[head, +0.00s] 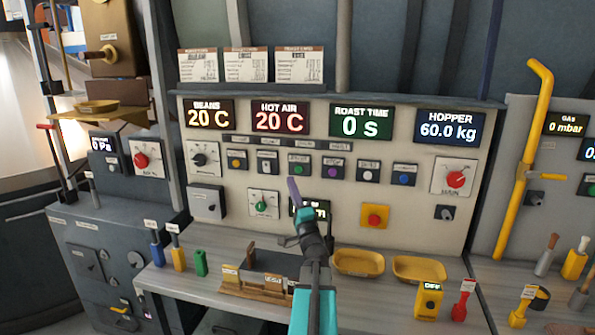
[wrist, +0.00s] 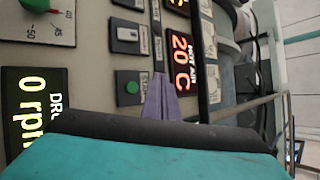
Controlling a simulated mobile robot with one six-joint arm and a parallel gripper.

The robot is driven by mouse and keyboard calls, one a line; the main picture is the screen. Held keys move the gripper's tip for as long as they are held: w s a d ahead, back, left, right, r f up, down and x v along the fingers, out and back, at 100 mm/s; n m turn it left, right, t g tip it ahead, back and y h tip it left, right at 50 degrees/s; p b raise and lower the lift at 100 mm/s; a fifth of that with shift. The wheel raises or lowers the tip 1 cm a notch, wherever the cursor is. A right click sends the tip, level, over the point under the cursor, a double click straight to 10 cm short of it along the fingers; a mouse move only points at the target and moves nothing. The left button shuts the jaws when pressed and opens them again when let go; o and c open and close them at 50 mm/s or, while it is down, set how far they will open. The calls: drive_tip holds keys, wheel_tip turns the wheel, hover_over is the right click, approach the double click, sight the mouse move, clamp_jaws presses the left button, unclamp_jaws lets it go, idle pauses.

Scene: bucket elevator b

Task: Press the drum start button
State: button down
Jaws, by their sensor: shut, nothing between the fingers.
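A green button (head: 300,169) on a dark square plate sits in the middle of the panel's button row. It also shows in the wrist view (wrist: 131,87), its label too small to read. My gripper (head: 292,181) is shut and empty, its purple fingers pointing at the panel just below and left of this button in the head view. In the wrist view the fingertips (wrist: 158,78) lie right of the green button, and I cannot tell whether they touch the panel. The drum display (wrist: 32,112) reads 0 rpm; in the head view my gripper partly hides it.
Below are a green knob (head: 263,205) and a red button on a yellow plate (head: 375,215). Yellow trays (head: 358,262) and a wooden holder (head: 258,283) stand on the bench.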

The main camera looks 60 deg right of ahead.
drive_tip(key=w+d, duration=0.2)
drive_tip(key=d, duration=0.5)
drive_tip(key=shift+p, duration=0.3)
drive_tip(key=shift+w+d, duration=0.3)
drive_tip(key=shift+d, duration=0.55)
idle(3.1)
drive_tip(key=shift+a, duration=0.15)
drive_tip(key=shift+s+a, duration=0.25)
drive_tip(key=shift+a, duration=0.45)
idle(0.4)
drive_tip(key=shift+s+a, duration=0.25)
drive_tip(key=shift+a, duration=0.55)
drive_tip(key=shift+s+a, duration=0.25)
drive_tip(key=shift+a, duration=0.55)
drive_tip(key=shift+s+a, duration=0.25)
drive_tip(key=shift+a, duration=0.55)
drive_tip(key=shift+r, duration=0.15)
